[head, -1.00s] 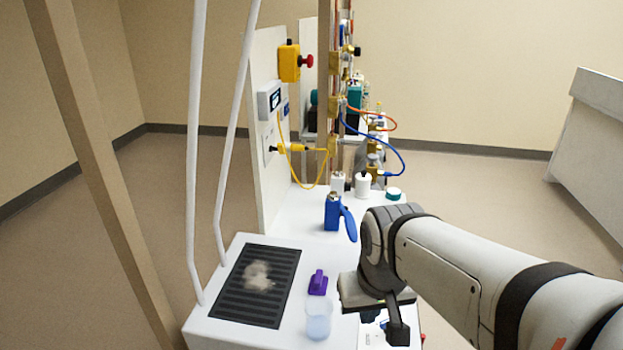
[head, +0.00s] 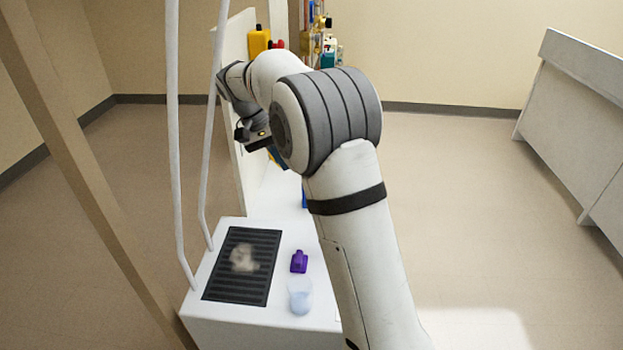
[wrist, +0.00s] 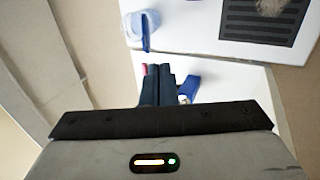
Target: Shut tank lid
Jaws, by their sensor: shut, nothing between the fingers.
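My gripper (head: 254,140) is shut and empty at the end of the raised arm, left of the arm's elbow and close to the white upright panel. In the wrist view its dark fingers (wrist: 156,84) lie together. Beside them is a blue piece (wrist: 190,86) with a small white part; the fingers look over or close to it, and contact cannot be told. In the head view only a sliver of blue (head: 304,197) shows beside my arm, which hides most of that area. I cannot tell for sure which part is the tank lid.
A white bench (head: 230,232) carries a black grille (head: 268,290) with a pale tuft, a purple piece (head: 299,261) and a translucent cup (head: 300,297). Thin white posts (head: 205,180) rise at its left. A yellow box (head: 259,41) is on the panel. Floor is open to the right.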

